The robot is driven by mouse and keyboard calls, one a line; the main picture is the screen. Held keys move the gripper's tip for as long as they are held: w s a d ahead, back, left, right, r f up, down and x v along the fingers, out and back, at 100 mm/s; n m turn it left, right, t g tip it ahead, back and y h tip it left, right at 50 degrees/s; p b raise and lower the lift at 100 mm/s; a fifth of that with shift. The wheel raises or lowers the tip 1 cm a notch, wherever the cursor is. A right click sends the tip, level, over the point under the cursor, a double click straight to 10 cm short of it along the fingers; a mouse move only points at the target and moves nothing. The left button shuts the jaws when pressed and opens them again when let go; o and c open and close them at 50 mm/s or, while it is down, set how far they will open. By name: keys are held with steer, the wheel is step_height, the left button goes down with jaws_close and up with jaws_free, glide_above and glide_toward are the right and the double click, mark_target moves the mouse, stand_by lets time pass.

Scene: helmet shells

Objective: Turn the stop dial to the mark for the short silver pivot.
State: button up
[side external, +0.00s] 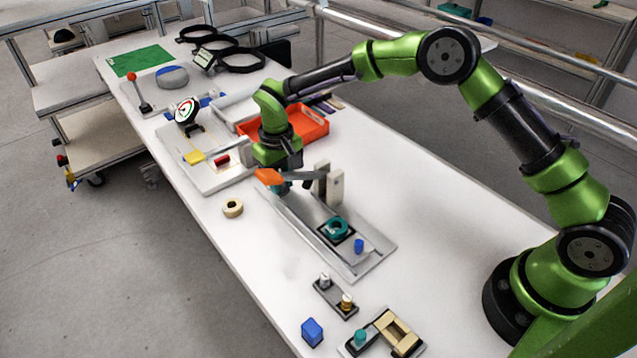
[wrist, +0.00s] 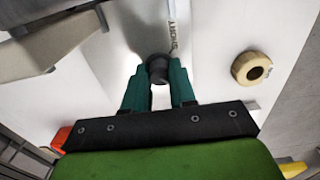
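My gripper (wrist: 158,72) has its two teal fingers on either side of a dark round knob (wrist: 158,70), which may be the stop dial. A gap shows between the fingers; I cannot tell whether they press on the knob. A printed label (wrist: 172,32) lies beside the knob, too small to read. In the side external view my gripper (side external: 281,185) is low at the far end of a grey metal fixture (side external: 370,257), by an orange handle (side external: 268,176), and the knob is hidden. A short silver pivot (side external: 325,280) and a brass-coloured one (side external: 346,302) stand on a small dark holder.
A tan ring (side external: 233,208) lies left of the fixture; it also shows in the wrist view (wrist: 252,68). Upright grey blocks (side external: 335,187) and a teal round part (side external: 337,229) are on the fixture. An orange tray (side external: 308,123) is behind. The right table area is clear.

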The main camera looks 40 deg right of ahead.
jaws_close()
steer(key=shift+n, duration=0.3)
steer(key=n, duration=0.3)
steer(key=shift+n, duration=0.3)
steer(key=n, duration=0.4)
steer(key=shift+n, duration=0.3)
steer(key=n, duration=0.4)
steer(key=shift+r, duration=0.1)
steer(key=shift+n, duration=2.5)
